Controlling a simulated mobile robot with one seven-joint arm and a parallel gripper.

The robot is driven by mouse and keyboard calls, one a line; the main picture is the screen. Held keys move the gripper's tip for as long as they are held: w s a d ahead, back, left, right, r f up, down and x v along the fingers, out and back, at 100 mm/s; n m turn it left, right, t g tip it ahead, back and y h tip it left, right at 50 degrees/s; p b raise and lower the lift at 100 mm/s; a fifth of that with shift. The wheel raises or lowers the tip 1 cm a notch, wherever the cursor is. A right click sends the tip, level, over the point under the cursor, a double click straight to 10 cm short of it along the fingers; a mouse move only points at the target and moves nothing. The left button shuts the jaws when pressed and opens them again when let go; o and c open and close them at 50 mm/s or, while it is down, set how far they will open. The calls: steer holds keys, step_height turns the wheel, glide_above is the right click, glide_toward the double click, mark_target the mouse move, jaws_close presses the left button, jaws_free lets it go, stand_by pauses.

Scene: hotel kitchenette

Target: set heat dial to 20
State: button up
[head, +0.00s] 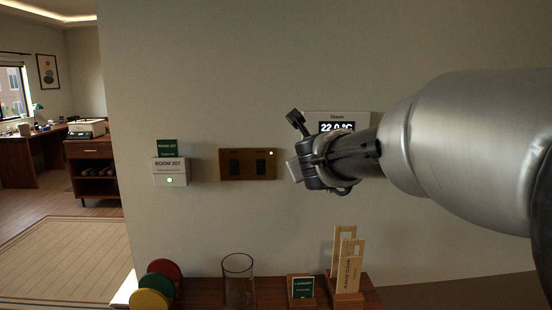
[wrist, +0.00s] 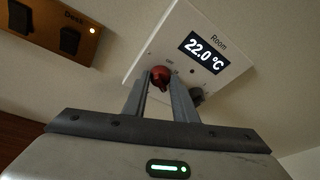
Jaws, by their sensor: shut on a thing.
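The white thermostat (head: 357,117) is on the wall, partly hidden behind my gripper (head: 305,168) and wrist in the head view. In the wrist view the thermostat (wrist: 163,45) appears tilted, and its display (wrist: 204,52) reads 22.0 °C under the word "Room". A round red dial (wrist: 161,75) sits on its lower part between my fingertips, and my gripper (wrist: 162,86) is shut on it. A dark grey knob (wrist: 197,95) is beside it, just right of my right finger. The red dial is hidden in the head view.
A brown switch panel (head: 247,164) with two dark switches is left of the thermostat. A white "Room 307" plate (head: 170,172) is farther left. Below, a wooden shelf holds a glass (head: 238,280), coloured discs (head: 150,298), a small green sign (head: 302,288) and wooden door tags (head: 346,270).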

steer(key=n+h+b, duration=0.1)
steer(key=n, duration=0.1)
steer(key=shift+a+n, duration=0.1)
steer(key=shift+n, duration=0.3)
steer(key=shift+t, duration=0.3)
steer(key=o, duration=1)
steer(key=shift+o, duration=0.2)
steer(key=shift+f, duration=0.1)
